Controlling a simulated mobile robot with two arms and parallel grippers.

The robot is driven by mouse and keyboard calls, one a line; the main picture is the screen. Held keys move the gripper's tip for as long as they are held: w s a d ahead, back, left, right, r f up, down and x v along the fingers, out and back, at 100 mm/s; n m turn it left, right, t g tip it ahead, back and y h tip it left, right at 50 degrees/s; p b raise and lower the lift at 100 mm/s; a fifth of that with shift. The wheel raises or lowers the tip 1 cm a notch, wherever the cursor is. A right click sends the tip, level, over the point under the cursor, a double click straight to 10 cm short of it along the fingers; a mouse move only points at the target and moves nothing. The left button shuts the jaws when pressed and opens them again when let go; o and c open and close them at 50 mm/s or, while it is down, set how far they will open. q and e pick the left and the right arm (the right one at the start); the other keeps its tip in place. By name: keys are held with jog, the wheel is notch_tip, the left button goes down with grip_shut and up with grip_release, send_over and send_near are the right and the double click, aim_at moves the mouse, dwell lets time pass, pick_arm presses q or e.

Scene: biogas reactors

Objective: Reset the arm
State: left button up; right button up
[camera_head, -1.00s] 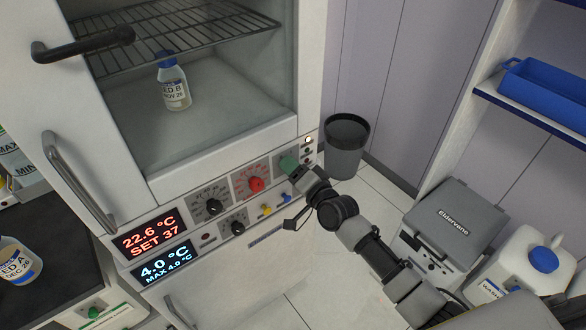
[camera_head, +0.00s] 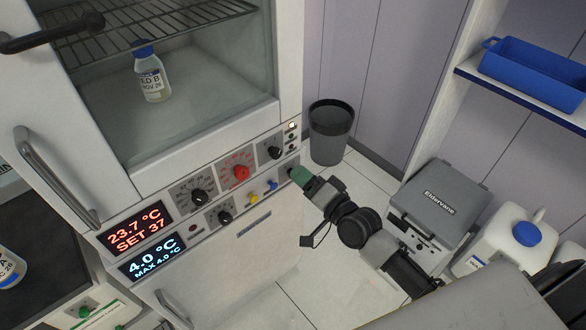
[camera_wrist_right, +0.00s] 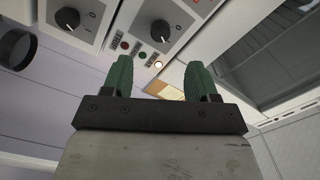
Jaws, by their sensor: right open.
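My right gripper (camera_head: 298,174) has green fingers and is beside the right end of the control panel (camera_head: 254,198). In the right wrist view (camera_wrist_right: 160,80) its two fingers stand apart with nothing between them. A black knob (camera_head: 273,152) and a lit indicator (camera_head: 292,125) show on the panel just above the gripper. Whether the fingers touch the panel cannot be told, but the wrist view shows a gap to the knobs. My left gripper is not in view.
A bottle (camera_head: 152,82) stands inside the cabinet, whose upper display (camera_head: 135,229) reads 23.7 °C, SET 37. A blue tray (camera_head: 533,72) is on a shelf.

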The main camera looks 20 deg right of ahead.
jog(key=shift+s+d, duration=0.1)
jog(key=shift+s, duration=0.3)
jog(key=s+d+f+n+g+h, duration=0.1)
jog(key=s+f+g, duration=0.15)
jog(key=f, duration=0.75)
jog(key=s+d+f+n+g+h, duration=0.2)
jog(key=s+f, duration=0.2)
jog(key=f, duration=0.6)
jog(key=s+d+f+n+g+h, duration=0.1)
jog(key=s+f+g, duration=0.2)
jog(key=f, duration=0.7)
jog(key=s+f+n+g, duration=0.2)
jog(key=s+f, duration=0.4)
jog(key=s, duration=0.4)
jog(key=s+f+n+g+h, duration=0.1)
jog(key=s+f+n+g, duration=0.1)
jog(key=s+f, duration=0.4)
jog(key=s+a+f+n+g+h, duration=0.1)
jog(key=s+f+g, duration=0.3)
jog(key=s, duration=1.2)
notch_tip(320, 180, down, 3)
jog(key=shift+r+n, duration=0.2)
jog(key=shift+n, duration=0.6)
jog(key=shift+g, duration=0.25)
